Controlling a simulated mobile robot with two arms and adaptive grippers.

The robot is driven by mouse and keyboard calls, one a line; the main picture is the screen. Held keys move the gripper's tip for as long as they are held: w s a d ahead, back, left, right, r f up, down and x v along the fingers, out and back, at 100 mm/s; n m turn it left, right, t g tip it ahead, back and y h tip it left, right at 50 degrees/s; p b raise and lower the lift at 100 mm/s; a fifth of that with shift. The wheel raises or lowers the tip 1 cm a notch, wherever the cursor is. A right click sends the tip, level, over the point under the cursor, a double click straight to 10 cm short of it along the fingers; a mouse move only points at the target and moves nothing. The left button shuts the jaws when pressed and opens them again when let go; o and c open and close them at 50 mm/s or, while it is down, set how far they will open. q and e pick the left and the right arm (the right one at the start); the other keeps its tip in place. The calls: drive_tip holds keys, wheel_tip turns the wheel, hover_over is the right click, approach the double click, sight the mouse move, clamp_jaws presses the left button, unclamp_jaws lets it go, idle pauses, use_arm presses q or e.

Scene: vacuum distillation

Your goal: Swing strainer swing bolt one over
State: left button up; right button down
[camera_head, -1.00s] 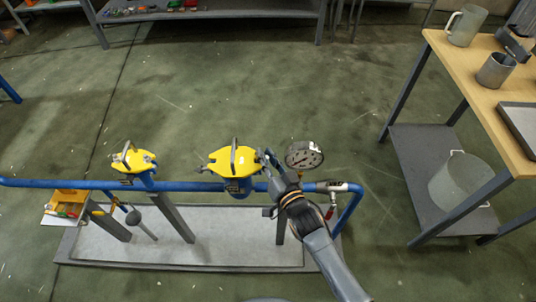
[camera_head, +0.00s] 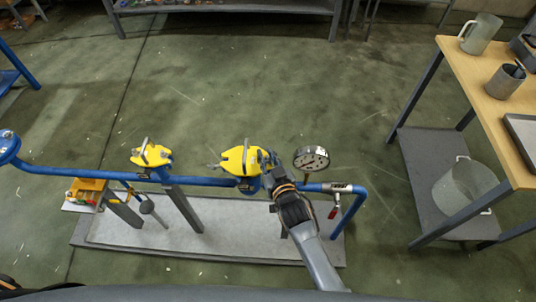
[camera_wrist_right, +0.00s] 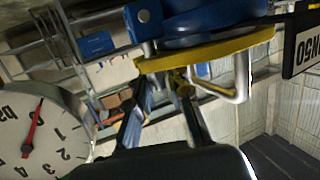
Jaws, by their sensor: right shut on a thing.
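The larger strainer has a yellow cover (camera_head: 236,160) with a raised handle and sits on the blue pipe; the cover also shows in the right wrist view (camera_wrist_right: 215,53). My right gripper (camera_head: 267,163) is at the cover's right edge. In the right wrist view its dark fingers (camera_wrist_right: 163,85) reach up to the cover's rim, shut on what looks like a swing bolt with a brass-coloured nut (camera_wrist_right: 180,82). The fingers hide part of the bolt. Another swing bolt (camera_head: 213,165) shows at the cover's left edge. My left gripper is not in view.
A pressure gauge (camera_head: 311,158) stands close right of my right gripper. A smaller yellow-topped strainer (camera_head: 151,155) is to the left. A small yellow bin (camera_head: 86,190) sits at the far left. A wooden-topped table (camera_head: 480,90) stands right, with floor free between.

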drive_tip(key=shift+f, duration=0.1)
drive_tip(key=c, duration=1.5)
unclamp_jaws()
drive_tip(key=shift+o, duration=0.2)
drive_tip(key=shift+s, duration=0.1)
drive_tip(key=v, duration=1.2)
